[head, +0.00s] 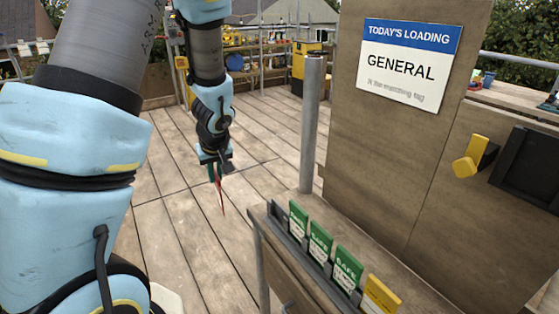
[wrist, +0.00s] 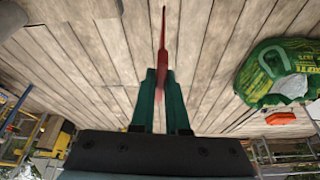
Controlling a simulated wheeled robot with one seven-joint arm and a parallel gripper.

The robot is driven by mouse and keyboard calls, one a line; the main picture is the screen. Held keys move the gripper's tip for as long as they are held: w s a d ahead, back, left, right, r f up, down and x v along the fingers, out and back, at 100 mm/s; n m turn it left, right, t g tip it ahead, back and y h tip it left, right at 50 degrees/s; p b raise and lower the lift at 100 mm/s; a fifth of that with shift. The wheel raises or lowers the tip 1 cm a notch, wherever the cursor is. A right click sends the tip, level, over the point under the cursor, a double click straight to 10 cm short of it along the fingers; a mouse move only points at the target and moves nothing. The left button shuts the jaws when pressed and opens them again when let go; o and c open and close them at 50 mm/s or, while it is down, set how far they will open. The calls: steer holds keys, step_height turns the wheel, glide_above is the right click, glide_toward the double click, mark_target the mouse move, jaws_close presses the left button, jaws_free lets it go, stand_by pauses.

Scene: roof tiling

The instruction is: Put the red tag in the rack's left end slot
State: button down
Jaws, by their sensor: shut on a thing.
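My gripper (head: 215,163) hangs over the plank floor, left of the rack and apart from it. It is shut on the red tag (head: 221,198), which points down, nearly edge-on. In the wrist view the green fingers (wrist: 160,85) pinch the red tag (wrist: 163,40), which sticks out beyond their tips. The dark rack (head: 288,240) lies along the wooden ledge at lower centre right. It holds several tags: green SAFE tags (head: 320,241) and a yellow tag (head: 381,294) to their right. The rack's left end shows no tag left of the first green one; its slot is hard to make out.
A metal post (head: 311,125) stands just behind the rack's left end. A wooden panel with a GENERAL sign (head: 408,65) and a yellow handle (head: 474,157) rises behind the ledge. A green bag (wrist: 275,70) lies on the floor. The planks between gripper and ledge are clear.

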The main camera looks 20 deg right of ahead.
steer(key=s+d+r+n+b, duration=0.1)
steer(key=s+d+r+b, duration=0.15)
steer(key=s+d, duration=0.35)
steer(key=s+d+r+b, duration=0.1)
steer(key=s+d+r, duration=0.3)
steer(key=d, duration=0.5)
step_height(320, 180, down, 9)
steer(key=b, duration=1)
steer(key=shift+w+y, duration=0.3)
steer(key=shift+a, duration=0.1)
stand_by(0.4)
steer(key=c, duration=0.8)
jaws_free()
steer(key=shift+c, duration=0.2)
